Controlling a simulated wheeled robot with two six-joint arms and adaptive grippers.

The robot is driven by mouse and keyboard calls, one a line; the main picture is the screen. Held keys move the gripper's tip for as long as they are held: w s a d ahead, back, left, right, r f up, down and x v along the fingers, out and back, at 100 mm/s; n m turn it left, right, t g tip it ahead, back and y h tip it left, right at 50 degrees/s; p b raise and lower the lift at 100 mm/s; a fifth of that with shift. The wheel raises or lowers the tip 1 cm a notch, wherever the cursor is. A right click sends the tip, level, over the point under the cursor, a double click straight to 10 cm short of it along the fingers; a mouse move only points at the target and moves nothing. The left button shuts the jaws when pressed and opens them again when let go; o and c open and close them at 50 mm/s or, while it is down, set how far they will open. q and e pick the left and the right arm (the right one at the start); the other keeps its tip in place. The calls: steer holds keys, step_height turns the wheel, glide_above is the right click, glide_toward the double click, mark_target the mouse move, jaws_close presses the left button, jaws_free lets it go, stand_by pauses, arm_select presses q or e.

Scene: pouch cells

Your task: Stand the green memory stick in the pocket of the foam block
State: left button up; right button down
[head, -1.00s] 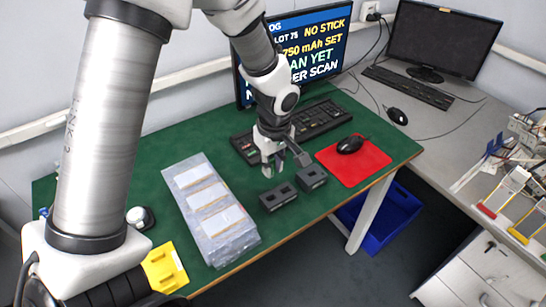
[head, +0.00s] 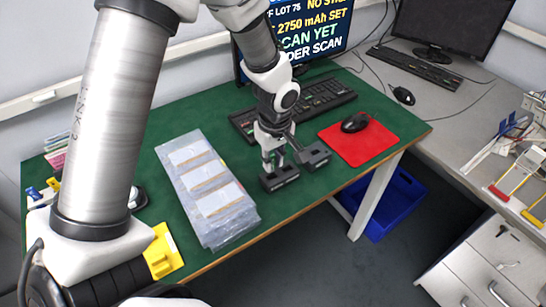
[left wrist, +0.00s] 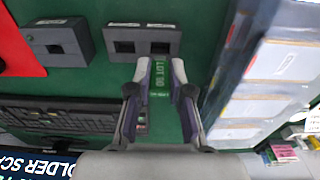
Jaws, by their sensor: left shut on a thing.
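My left gripper (head: 283,164) is shut on the green memory stick (left wrist: 160,98), which has pale lettering and lies between the fingertips in the left wrist view. In the head view the stick is too small to make out. A dark grey foam block (head: 281,181) with two square pockets sits just below and in front of the fingers; it also shows in the left wrist view (left wrist: 143,32), just beyond the fingertips. Whether the stick touches it cannot be told. A second grey block (head: 316,156) is to its right, with an opening and a pale label. My right gripper is not in view.
A stack of bagged pouch cells (head: 205,190) lies left of the blocks. A keyboard (head: 318,103) is behind them. A red mat (head: 375,148) with a black mouse (head: 355,123) is to the right. The green table's (head: 235,145) front edge is close to the blocks.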

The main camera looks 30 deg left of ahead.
arm_select(q)
steer(key=shift+f+b, duration=1.45)
steer(key=shift+f, duration=0.5)
steer(key=o, duration=0.8)
steer(key=shift+o, duration=0.2)
steer(key=shift+r, duration=0.1)
step_height(320, 180, up, 12)
steer(key=shift+s+d, duration=0.15)
steer(key=shift+d, duration=0.15)
